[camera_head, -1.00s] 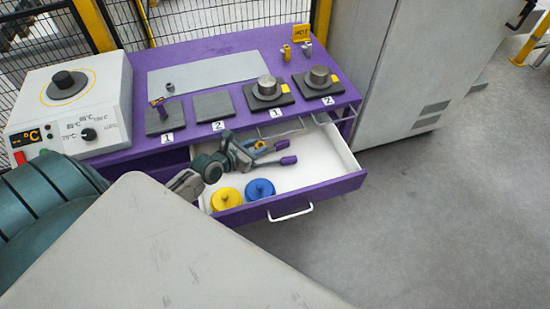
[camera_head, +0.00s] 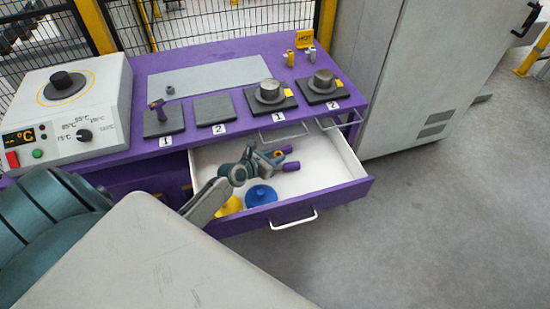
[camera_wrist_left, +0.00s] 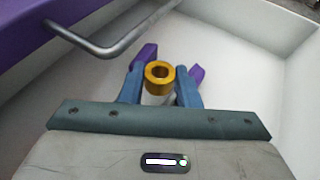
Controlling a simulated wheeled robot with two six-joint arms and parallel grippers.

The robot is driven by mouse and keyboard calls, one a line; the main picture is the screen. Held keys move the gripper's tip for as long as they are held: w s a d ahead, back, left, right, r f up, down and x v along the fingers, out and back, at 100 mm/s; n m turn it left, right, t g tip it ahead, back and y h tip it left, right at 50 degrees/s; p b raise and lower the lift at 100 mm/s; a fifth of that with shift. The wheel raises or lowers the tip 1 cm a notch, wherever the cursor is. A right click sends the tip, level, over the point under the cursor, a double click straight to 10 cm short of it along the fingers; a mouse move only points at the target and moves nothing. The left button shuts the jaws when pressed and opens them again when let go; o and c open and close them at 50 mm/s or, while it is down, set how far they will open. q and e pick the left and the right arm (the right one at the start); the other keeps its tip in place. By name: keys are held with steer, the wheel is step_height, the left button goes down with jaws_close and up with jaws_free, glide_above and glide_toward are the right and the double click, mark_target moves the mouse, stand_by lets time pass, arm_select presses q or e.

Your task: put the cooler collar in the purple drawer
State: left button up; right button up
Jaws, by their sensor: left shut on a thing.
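The purple drawer (camera_head: 352,192) is pulled out of the purple bench, with a white inside. My left gripper (camera_head: 284,158) is over the drawer's inside, its purple-tipped fingers shut on a small brass-coloured collar (camera_head: 277,154). In the left wrist view the collar (camera_wrist_left: 160,75) sits between the blue fingers, its round hole facing the camera. A pale grey part shows just below it. I cannot tell from its look whether it is the cooler one. Whether it touches the drawer floor is unclear. My right gripper is not in view.
The bench top (camera_head: 215,48) holds numbered dark pads, metal cylinders and a heater box (camera_head: 65,105). A grey cabinet stands to the right. The drawer's right part is clear.

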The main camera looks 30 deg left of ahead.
arm_select(q)
steer(key=shift+w+f+b, duration=0.25)
steer(key=shift+f+b, duration=0.1)
steer(key=shift+f, duration=0.9)
steer(key=o, duration=0.7)
steer(key=shift+s, duration=0.1)
steer(key=shift+o, duration=1.4)
steer(key=shift+f, duration=0.1)
